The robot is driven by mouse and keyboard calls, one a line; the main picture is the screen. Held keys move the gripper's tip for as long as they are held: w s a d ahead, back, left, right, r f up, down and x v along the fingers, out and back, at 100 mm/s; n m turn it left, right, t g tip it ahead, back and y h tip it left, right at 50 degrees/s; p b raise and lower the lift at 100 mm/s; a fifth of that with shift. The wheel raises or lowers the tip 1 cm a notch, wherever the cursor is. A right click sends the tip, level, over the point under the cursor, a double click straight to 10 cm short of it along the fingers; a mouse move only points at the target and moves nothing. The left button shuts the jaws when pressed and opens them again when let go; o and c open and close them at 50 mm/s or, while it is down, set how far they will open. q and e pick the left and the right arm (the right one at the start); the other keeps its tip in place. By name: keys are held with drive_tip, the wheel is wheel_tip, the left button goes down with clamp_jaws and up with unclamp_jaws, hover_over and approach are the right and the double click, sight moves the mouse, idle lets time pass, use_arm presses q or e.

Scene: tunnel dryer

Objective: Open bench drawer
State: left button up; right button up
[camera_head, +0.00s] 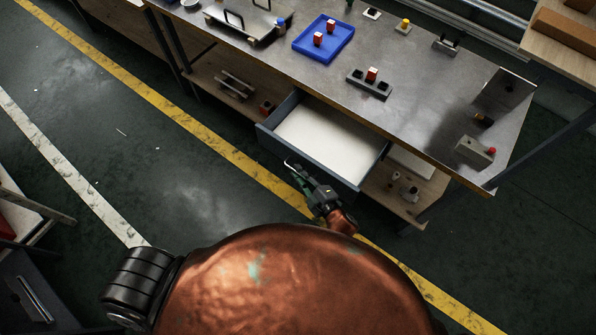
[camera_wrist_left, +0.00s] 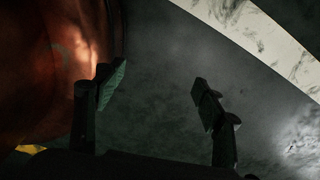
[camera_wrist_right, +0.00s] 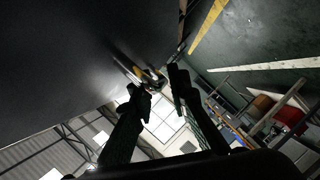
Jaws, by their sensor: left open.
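The bench drawer (camera_head: 325,135) is pulled well out from under the metal-topped workbench, with its pale inside bare and empty. Its grey front panel (camera_head: 310,165) faces me. My right gripper (camera_head: 298,174) is at the outer side of this front, with its fingers near the panel. In the right wrist view my right gripper (camera_wrist_right: 160,82) has its two fingers close together, beside a large dark surface. Whether a handle is between them is not clear. My left gripper (camera_wrist_left: 155,85) is open and empty above the floor, beside my copper-coloured body; the head view does not show its fingers.
The bench top (camera_head: 430,110) carries a blue tray (camera_head: 345,38) with red blocks, a dark block holder (camera_head: 355,82) and a grey box with a red button (camera_head: 475,151). A lower shelf (camera_head: 430,190) is under the bench.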

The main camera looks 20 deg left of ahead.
drive_tip(key=shift+w+a, duration=0.2)
drive_tip(key=shift+a, duration=0.05)
clamp_jaws()
use_arm(q)
drive_tip(key=shift+w+d, duration=0.1)
drive_tip(key=shift+w, duration=0.45)
